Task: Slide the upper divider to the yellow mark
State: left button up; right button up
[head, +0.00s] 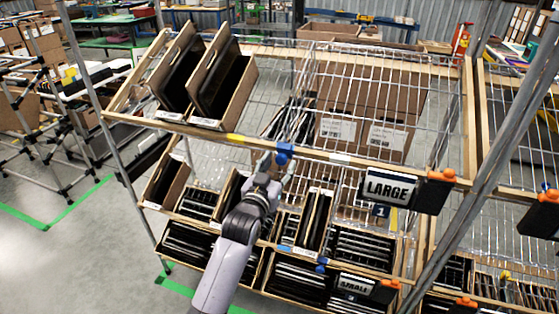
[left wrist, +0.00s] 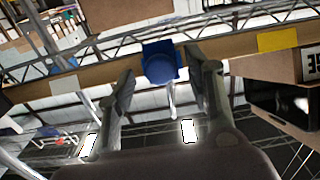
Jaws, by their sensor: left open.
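The upper divider's blue slider (head: 284,149) sits on the front rail of the top shelf, right of the yellow mark (head: 237,138). In the left wrist view the blue slider (left wrist: 161,63) is near the centre, and the yellow mark (left wrist: 277,40) lies to the right on the same rail. My left gripper (head: 273,160) is at the slider, reaching up from below. In the wrist view its open fingers (left wrist: 160,78) stand either side of the slider, with gaps visible. Contact cannot be told. My right gripper is not in view.
Two tilted cartons (head: 222,85) with dark contents stand left of the yellow mark on the top shelf. The rail between mark and slider looks clear. A LARGE sign (head: 388,187) hangs at the right. Lower shelves hold several filled cartons (head: 362,245) close around my left arm.

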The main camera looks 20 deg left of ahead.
pick_arm(q)
jog(key=shift+w, duration=0.7)
jog(key=shift+c, duration=0.2)
grip_shut()
